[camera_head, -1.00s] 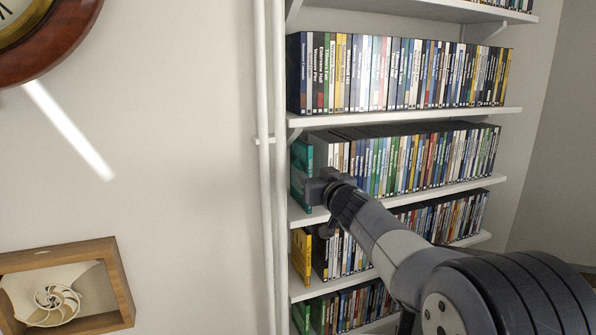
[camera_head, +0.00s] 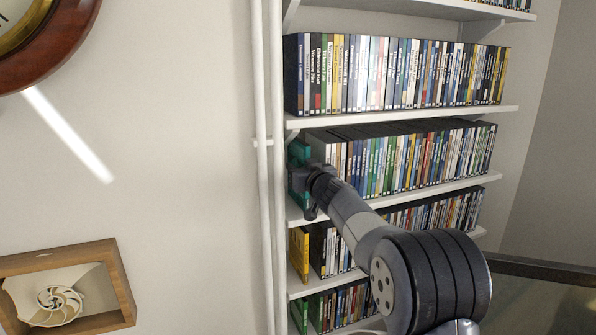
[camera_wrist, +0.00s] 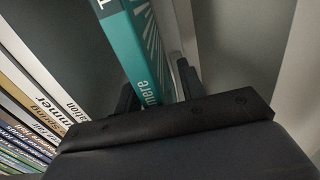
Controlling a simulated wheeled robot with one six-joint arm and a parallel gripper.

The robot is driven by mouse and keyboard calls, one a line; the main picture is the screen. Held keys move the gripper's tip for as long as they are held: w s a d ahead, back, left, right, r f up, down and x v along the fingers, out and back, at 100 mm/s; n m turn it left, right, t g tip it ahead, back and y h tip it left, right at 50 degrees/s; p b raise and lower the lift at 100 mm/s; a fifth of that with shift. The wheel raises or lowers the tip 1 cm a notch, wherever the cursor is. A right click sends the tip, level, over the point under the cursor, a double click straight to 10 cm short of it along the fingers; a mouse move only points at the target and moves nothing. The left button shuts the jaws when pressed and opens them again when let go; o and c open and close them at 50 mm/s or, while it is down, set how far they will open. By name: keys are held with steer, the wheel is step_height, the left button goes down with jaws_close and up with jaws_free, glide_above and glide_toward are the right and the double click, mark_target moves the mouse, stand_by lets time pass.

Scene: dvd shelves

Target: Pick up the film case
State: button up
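The teal film case (camera_head: 300,152) stands upright at the left end of the middle shelf's row in the head view, partly hidden by my gripper (camera_head: 300,181). In the wrist view the teal film case (camera_wrist: 140,45) shows its spine, with white lettering, and its patterned cover. There my gripper (camera_wrist: 158,90) has one dark finger on each side of the case. The fingers look open around it, with a narrow gap on the cover side. Whether the left finger touches the case is hard to tell.
A packed row of film cases (camera_head: 405,160) stands right of the teal case. The upper shelf (camera_head: 400,115) is close above, and white vertical pipes (camera_head: 270,200) run just to the left. A yellow case (camera_head: 299,252) is on the shelf below.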

jaws_close()
stand_by(0.3)
steer(key=shift+r, duration=0.15)
